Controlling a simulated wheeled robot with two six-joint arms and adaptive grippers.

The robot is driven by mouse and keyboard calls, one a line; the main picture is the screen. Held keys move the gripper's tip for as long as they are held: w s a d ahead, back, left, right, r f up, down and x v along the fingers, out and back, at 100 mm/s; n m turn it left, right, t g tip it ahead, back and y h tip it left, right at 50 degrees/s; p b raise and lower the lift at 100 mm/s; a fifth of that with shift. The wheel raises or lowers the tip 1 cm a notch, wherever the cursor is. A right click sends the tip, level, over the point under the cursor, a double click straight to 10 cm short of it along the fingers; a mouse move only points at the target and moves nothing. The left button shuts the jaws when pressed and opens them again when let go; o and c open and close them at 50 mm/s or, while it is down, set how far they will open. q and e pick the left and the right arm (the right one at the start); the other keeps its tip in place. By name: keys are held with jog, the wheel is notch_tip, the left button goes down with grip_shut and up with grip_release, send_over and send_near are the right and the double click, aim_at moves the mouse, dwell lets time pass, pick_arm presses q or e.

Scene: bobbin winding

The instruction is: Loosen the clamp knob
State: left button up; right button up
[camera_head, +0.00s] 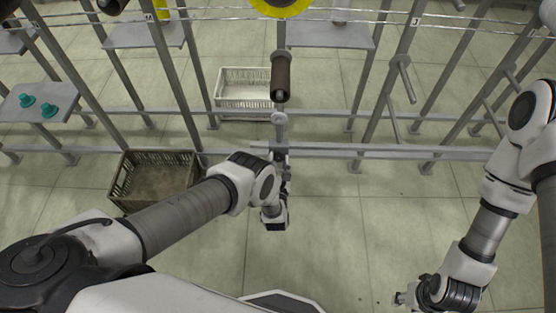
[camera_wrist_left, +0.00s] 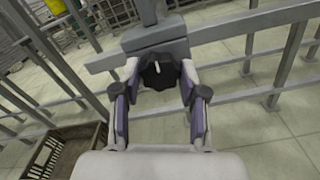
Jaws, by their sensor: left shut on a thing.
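The clamp knob (camera_wrist_left: 158,71) is black and lobed with a white mark on its face. In the left wrist view it sits on a grey metal post at the upper middle. My left gripper (camera_wrist_left: 159,92) has one finger on each side of the knob and is shut on it. In the head view my left gripper (camera_head: 281,160) is mostly hidden behind my wrist, at the grey rail, and the knob cannot be made out. My right gripper (camera_head: 402,299) is low at the right, and its fingers are too small to judge.
Grey rails (camera_head: 385,151) and posts of the rack stand around the left gripper. A dark crate (camera_head: 190,158) is on the floor at left, and a white basket (camera_head: 228,92) stands behind. A dark cylinder (camera_head: 281,78) sits above the gripper. The floor at front right is clear.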

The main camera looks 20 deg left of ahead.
pick_arm(q)
jog(key=shift+w+n, duration=0.1)
jog(key=shift+n, duration=0.5)
jog(key=o, duration=1.2)
jog(key=shift+c, duration=0.2)
jog(key=v, duration=1.2)
